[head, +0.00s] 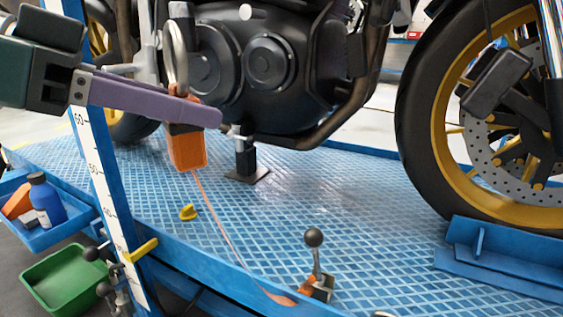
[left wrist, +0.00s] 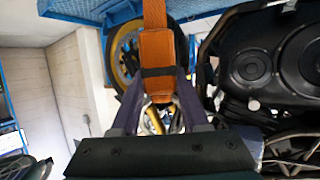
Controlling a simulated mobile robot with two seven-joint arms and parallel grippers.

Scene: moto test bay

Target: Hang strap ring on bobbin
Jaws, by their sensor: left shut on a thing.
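My left gripper (head: 200,110) has purple fingers and is shut on the orange strap's end piece (head: 187,150). It holds this piece in the air beside the motorcycle's engine. The metal strap ring (head: 177,58) stands upright above the fingers, in front of the engine side. The thin strap (head: 215,220) runs down from the orange piece to a ratchet (head: 318,287) on the platform edge. In the left wrist view the orange end piece (left wrist: 155,50) shows between the fingers. I cannot make out the bobbin clearly. My right gripper is not in view.
The motorcycle engine (head: 245,70) and front wheel (head: 425,140) stand over the blue platform (head: 330,200). A blue post with a scale (head: 100,185) stands close by the left arm. A blue tray (head: 70,232) and green bin (head: 65,280) are lower left.

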